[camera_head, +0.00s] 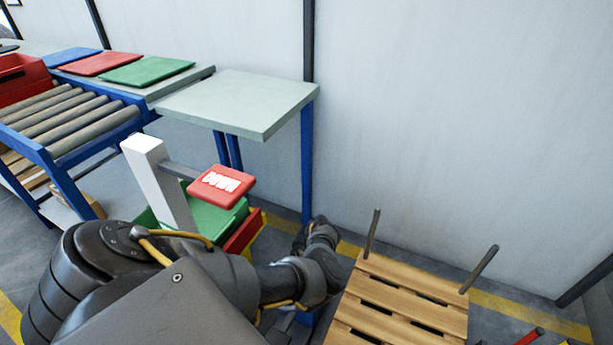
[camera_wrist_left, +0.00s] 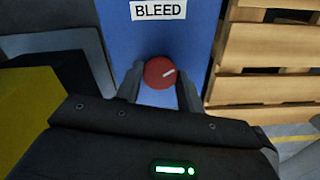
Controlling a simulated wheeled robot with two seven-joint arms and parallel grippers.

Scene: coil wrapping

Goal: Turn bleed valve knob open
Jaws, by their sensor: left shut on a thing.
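The bleed valve knob (camera_wrist_left: 160,72) is a round red knob with a white pointer line, on a blue panel (camera_wrist_left: 199,30) below a white label reading BLEED (camera_wrist_left: 158,10). The pointer line slants up to the right. My left gripper (camera_wrist_left: 160,88) has one finger on each side of the knob and is shut on it in the left wrist view. In the head view my left arm (camera_head: 318,265) reaches down beside the pallet, and its fingers and the knob are hidden there. My right gripper does not show.
A wooden pallet (camera_head: 385,313) with upright posts stands right of my left arm and close by the blue panel. A grey-green table (camera_head: 240,102), a roller conveyor (camera_head: 75,120) and green and red bins (camera_head: 243,232) lie behind and left.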

